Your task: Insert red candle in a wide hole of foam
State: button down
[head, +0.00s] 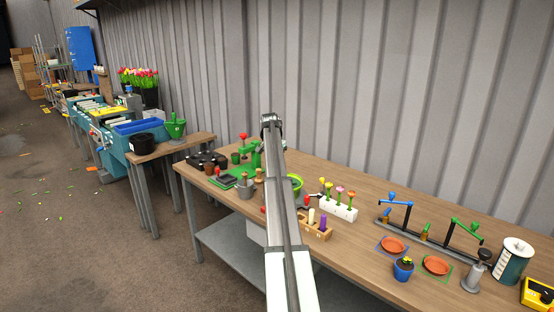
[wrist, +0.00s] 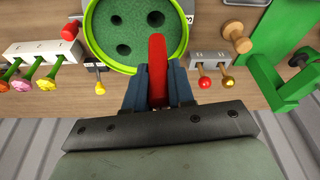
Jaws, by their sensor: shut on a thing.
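A red candle (wrist: 157,72) stands out between the dark fingers of my gripper (wrist: 158,88) in the wrist view. The gripper is shut on it. A round green foam (wrist: 138,33) lies in a lime-green bowl, whose rim (head: 298,181) shows partly behind my arm in the head view. Several dark round holes of differing size show in the foam. The candle's far end overlaps the foam's near edge in the wrist view, below a hole at the upper right. I cannot tell its height above the foam. My gripper is hidden in the head view.
A wooden holder (head: 323,233) with cream and purple candles stands right of my arm. A white flower block (wrist: 42,50) is left of the bowl in the wrist view. A grey block (wrist: 209,59) with small knobs and a green stand (wrist: 279,83) are to its right.

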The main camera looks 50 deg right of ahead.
jog(key=shift+f, duration=2)
jog(key=shift+f, duration=2.35)
jog(key=c, duration=1)
grip_release()
jog(key=shift+o, duration=0.6)
jog(key=shift+a+r, duration=0.1)
jog(key=shift+r, duration=0.1)
jog(key=v, duration=1.3)
jog(key=shift+r, duration=0.25)
jog(key=shift+a, duration=0.1)
